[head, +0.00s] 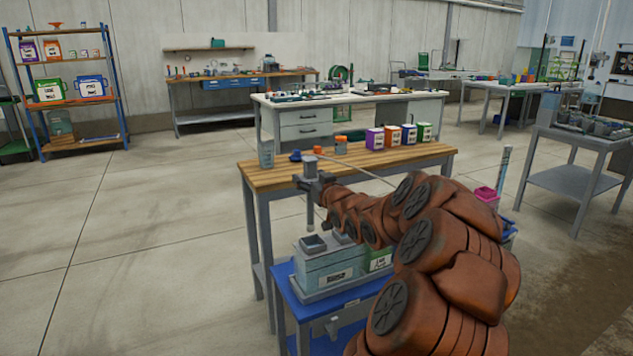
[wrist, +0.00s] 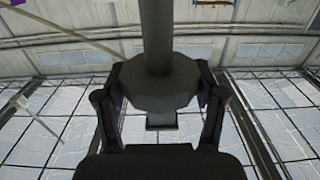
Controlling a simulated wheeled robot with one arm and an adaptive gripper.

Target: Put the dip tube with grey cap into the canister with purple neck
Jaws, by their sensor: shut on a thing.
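My gripper (head: 313,181) is shut on the dip tube with grey cap (head: 311,210), which hangs upright. In the wrist view the gripper (wrist: 160,100) has its fingers on both sides of the grey cap (wrist: 160,85), with the tube rising toward the top of the picture. The tube's lower end is above and close to the dark square opening of a grey canister (head: 325,272); I see a gap between them. A second canister with a green label (head: 378,261) stands beside it, partly behind my arm. I cannot make out a purple neck on either.
The canisters stand on a blue stand (head: 285,280). Behind is a wooden bench (head: 265,178) with a grey beaker (head: 266,157), blue and orange capped pieces, and several coloured boxes (head: 375,138). A magenta container (head: 487,196) is right of my arm. Open floor lies left.

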